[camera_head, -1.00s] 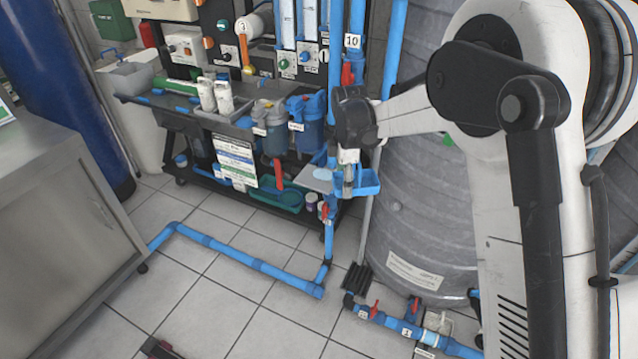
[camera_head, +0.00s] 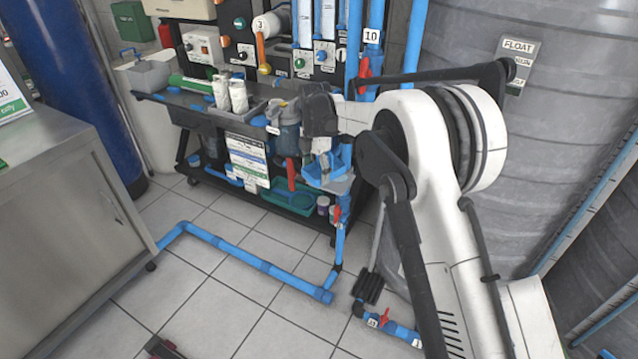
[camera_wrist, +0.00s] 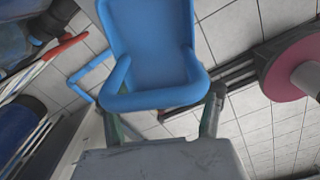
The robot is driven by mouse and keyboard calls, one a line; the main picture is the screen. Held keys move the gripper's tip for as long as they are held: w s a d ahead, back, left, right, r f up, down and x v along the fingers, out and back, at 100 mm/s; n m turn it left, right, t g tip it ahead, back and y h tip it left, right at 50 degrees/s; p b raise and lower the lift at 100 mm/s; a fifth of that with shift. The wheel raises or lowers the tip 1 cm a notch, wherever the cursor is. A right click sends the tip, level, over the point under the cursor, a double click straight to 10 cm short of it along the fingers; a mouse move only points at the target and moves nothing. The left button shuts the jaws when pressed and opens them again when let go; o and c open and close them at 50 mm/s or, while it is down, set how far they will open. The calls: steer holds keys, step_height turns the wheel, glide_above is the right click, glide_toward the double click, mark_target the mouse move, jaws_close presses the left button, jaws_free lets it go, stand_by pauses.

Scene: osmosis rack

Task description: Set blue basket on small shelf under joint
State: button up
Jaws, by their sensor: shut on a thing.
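The blue basket (camera_head: 338,165) is in my gripper in front of the dark rack, near the upright blue pipe. In the wrist view the basket (camera_wrist: 150,45) fills the upper middle, and my gripper (camera_wrist: 160,98) is shut on its near end, one finger on each side. My gripper (camera_head: 323,168) partly hides the basket in the head view. A small pale grey-blue shelf (camera_head: 341,187) shows just below the basket on the blue pipe. I cannot tell whether the basket touches it. The shelf is not clearly visible in the wrist view.
A red-handled valve (camera_head: 336,213) sits on the pipe below the shelf. Filter housings (camera_head: 286,128) stand close left. A grey tank (camera_head: 465,50) stands behind right. Blue pipe (camera_head: 240,256) runs along the floor. A pink disc (camera_wrist: 295,66) is right in the wrist view.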

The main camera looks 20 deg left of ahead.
mark_target(318, 173)
steer(key=shift+w+f, duration=0.35)
steer(key=shift+w, duration=0.25)
steer(key=shift+w+f, duration=0.35)
steer(key=shift+w, duration=0.25)
steer(key=shift+f+b, duration=0.75)
steer(key=shift+f, duration=1.25)
steer(key=shift+f, duration=0.15)
steer(key=o, duration=1.2)
steer(key=shift+c, duration=0.2)
step_height(318, 173, up, 12)
steer(key=p, duration=0.2)
steer(key=shift+r+p, duration=0.2)
steer(key=shift+p, duration=0.1)
